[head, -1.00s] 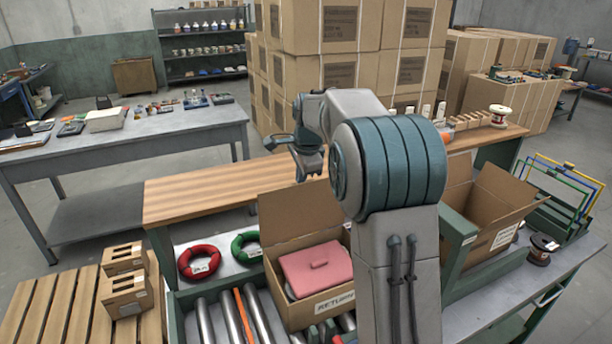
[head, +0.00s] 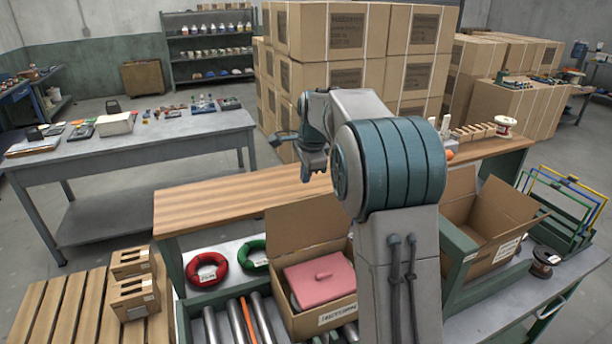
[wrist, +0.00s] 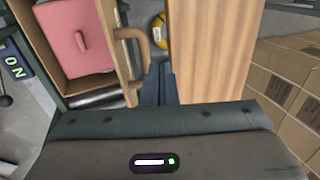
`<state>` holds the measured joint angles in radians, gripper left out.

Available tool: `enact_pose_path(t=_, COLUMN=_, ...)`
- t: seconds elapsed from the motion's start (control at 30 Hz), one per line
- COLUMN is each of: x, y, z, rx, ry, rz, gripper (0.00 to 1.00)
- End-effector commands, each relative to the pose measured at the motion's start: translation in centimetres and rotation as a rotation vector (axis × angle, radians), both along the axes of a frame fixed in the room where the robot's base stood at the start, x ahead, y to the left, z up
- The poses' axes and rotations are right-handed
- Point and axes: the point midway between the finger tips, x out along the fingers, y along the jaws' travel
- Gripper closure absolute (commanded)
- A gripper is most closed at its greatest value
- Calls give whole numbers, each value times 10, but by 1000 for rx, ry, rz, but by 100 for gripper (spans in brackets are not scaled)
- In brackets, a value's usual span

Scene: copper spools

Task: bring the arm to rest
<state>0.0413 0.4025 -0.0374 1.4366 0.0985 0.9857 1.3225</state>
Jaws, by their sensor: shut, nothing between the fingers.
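My gripper (head: 314,174) hangs at the end of my folded arm, above the bench with the wooden top (head: 230,203). It holds nothing. In the wrist view its shut fingers (wrist: 158,86) point down beside the edge of the wooden board (wrist: 208,60). My arm's large teal joint hides part of the bench behind it.
An open cardboard box (head: 300,235) with a pink item (head: 320,282) stands below my gripper. A red ring (head: 207,270) and a green ring (head: 252,254) lie to its left. A yellow ring (wrist: 159,30) shows in the wrist view. Stacked cartons (head: 330,75) stand behind.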

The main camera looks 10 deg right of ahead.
Motion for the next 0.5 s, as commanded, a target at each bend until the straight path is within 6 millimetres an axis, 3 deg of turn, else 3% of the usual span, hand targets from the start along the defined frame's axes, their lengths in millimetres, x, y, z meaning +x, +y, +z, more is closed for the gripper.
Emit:
enact_pose_path(t=0.13, x=4, y=1, z=32, rx=0, ry=-2, rz=-1, gripper=100)
enact_pose_path(t=0.37, x=6, y=1, z=49, rx=-1, ry=-2, rz=2, gripper=100)
enact_pose_path(t=0.5, x=-6, y=3, z=53, rx=-16, ry=-5, rz=46, gripper=100)
